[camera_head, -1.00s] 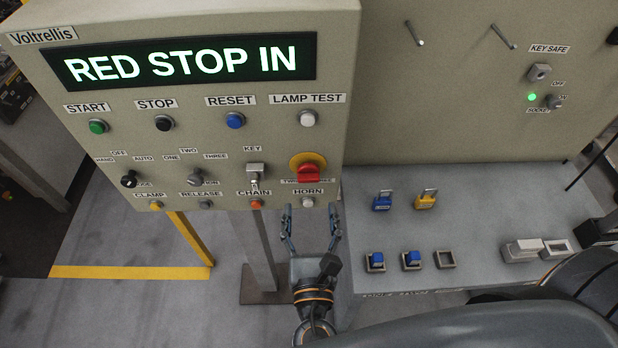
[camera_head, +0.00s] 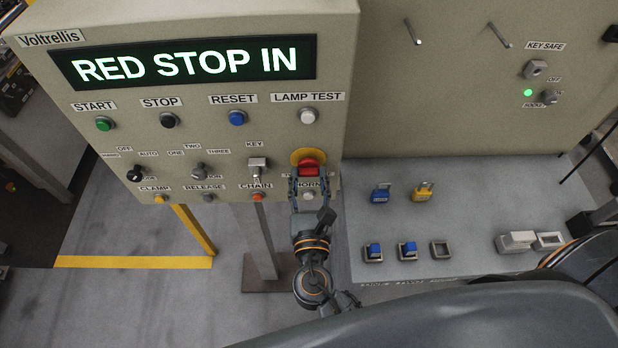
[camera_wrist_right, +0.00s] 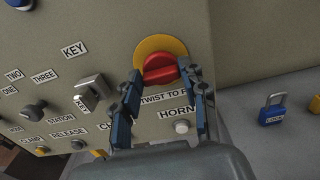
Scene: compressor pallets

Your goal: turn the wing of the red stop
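The red stop (camera_head: 309,160) sits on a yellow disc at the lower right of the panel, and its display reads "RED STOP IN". In the right wrist view its red wing (camera_wrist_right: 160,68) lies nearly level on the yellow disc. My right gripper (camera_head: 309,182) is up at the panel just below the red stop. In the right wrist view its two fingers (camera_wrist_right: 166,84) are spread, with their tips at the lower edge of the red wing, one toward each side. I cannot tell whether they touch it. My left gripper is out of view.
The horn button (camera_wrist_right: 181,126) sits below the stop, between the fingers in the wrist view. A key switch (camera_head: 257,165) is to the left. Blue (camera_head: 380,193) and yellow (camera_head: 422,191) padlocks stand on the grey shelf (camera_head: 470,215) at right.

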